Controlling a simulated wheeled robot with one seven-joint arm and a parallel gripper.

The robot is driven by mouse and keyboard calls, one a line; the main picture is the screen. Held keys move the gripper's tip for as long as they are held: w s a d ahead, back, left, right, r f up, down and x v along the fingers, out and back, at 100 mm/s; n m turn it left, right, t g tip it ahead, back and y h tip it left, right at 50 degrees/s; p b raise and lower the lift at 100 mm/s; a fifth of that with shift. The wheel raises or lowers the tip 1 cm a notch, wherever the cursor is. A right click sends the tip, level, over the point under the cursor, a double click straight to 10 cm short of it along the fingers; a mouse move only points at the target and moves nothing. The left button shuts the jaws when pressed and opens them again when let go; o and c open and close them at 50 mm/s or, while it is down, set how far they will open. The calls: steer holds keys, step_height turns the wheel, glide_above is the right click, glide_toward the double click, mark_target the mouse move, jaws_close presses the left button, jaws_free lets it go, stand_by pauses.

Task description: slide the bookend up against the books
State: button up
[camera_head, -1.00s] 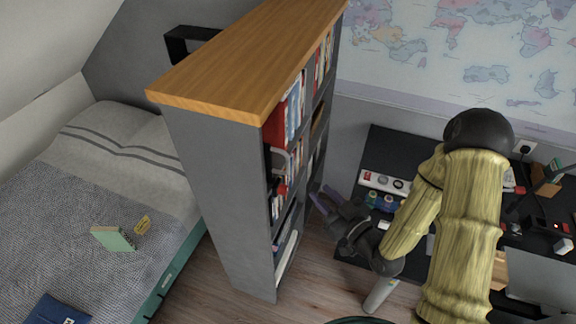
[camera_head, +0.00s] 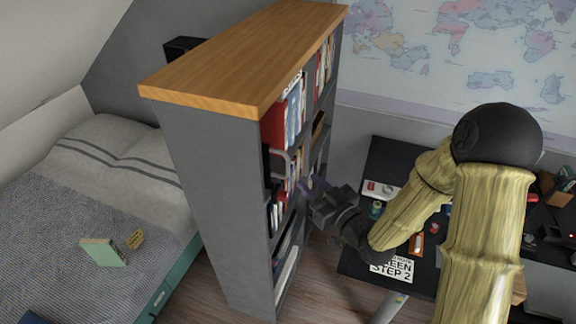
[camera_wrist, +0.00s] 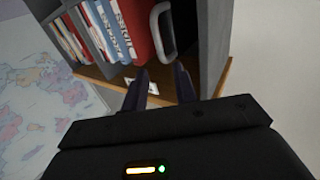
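The bookend, a pale grey rounded loop (camera_wrist: 166,32), stands in the bookcase beside a red book (camera_wrist: 133,30) in the wrist view. I cannot tell whether the two touch. It also seems to show at the near end of the bookcase in the head view (camera_head: 281,153). The books, with blue, white and red spines (camera_wrist: 105,32), stand in a row left of it in the wrist view. My gripper (camera_wrist: 160,84) is open and empty, its two dark fingers apart in front of the bookend. In the head view my gripper (camera_head: 311,188) is close to the bookcase front.
The grey bookcase (camera_head: 205,190) has a wooden top (camera_head: 250,55) and grey side panels (camera_wrist: 214,40) close to the bookend. A dark desk (camera_head: 360,262) with small items stands at the right. The bed (camera_head: 125,190) lies at the left.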

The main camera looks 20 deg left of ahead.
mark_target(289, 164)
steer(key=p+x, duration=0.3)
steer(key=x, duration=0.7)
steer(key=shift+w+a+p, duration=0.1)
steer(key=shift+w+p, duration=0.05)
steer(key=shift+p, duration=0.2)
steer(key=shift+c, duration=0.5)
jaws_close()
